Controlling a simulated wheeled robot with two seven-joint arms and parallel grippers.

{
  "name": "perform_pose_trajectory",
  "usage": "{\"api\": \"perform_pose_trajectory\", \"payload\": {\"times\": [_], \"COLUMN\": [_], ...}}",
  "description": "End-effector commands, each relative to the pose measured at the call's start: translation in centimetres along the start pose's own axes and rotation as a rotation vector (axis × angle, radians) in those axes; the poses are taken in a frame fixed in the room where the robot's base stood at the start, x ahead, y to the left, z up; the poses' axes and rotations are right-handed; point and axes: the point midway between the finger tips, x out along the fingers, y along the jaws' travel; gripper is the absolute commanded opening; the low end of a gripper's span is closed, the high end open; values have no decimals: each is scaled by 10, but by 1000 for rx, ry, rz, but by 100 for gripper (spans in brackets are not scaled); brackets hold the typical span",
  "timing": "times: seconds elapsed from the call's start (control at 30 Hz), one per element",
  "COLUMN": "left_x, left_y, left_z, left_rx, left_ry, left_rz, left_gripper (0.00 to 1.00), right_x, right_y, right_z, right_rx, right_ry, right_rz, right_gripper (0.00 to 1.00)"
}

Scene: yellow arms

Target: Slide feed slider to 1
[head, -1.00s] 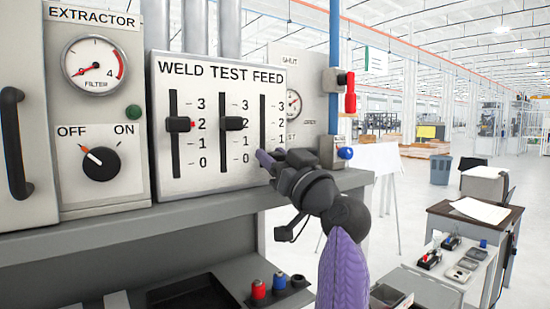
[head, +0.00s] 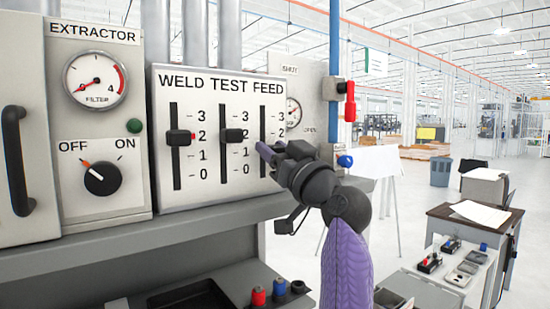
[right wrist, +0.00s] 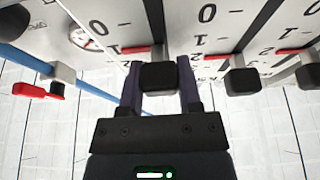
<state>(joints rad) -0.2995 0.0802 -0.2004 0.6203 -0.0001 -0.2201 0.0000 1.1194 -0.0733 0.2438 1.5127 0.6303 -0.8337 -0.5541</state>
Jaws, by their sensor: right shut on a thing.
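The feed slider is the rightmost of three on the panel (head: 220,195) headed WELD TEST FEED. Its slot (head: 262,121) shows in the head view, but my right gripper (head: 263,151) hides its knob. In the right wrist view the black knob (right wrist: 158,76) sits between the two purple fingers, which are shut on it. Its red pointer (right wrist: 136,50) is close to the 1 mark. In the head view the gripper is at about the height of 1, below the 2 label. My left gripper is not in view.
The weld knob (head: 179,137) and test knob (head: 231,135) stand near 2, left of my gripper. A gauge (head: 292,112) and a red-handled valve (head: 349,101) are to the right. A shelf (head: 150,235) juts out below the panel.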

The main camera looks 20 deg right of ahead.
Motion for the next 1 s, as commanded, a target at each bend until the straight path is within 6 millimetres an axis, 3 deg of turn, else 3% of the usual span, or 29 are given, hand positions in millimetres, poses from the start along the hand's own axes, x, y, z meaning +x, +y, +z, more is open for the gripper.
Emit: {"api": "perform_pose_trajectory", "payload": {"times": [0.2, 0.23, 0.37, 0.7, 1.0], "left_x": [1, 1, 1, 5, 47], "left_y": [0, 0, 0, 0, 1], "left_z": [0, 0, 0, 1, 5], "left_rx": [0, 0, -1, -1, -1], "left_ry": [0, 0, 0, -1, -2], "left_rz": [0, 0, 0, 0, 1], "left_gripper": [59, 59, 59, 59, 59], "right_x": [0, 0, -1, -6, -70], "right_y": [0, 0, 0, 1, 1], "right_z": [1, 1, 1, 2, 7], "right_rx": [0, 0, 0, -2, -6], "right_ry": [0, 0, 0, 2, 3], "right_rz": [1, 1, 1, 1, 3], "right_gripper": [0, 50, 78, 79, 79]}}
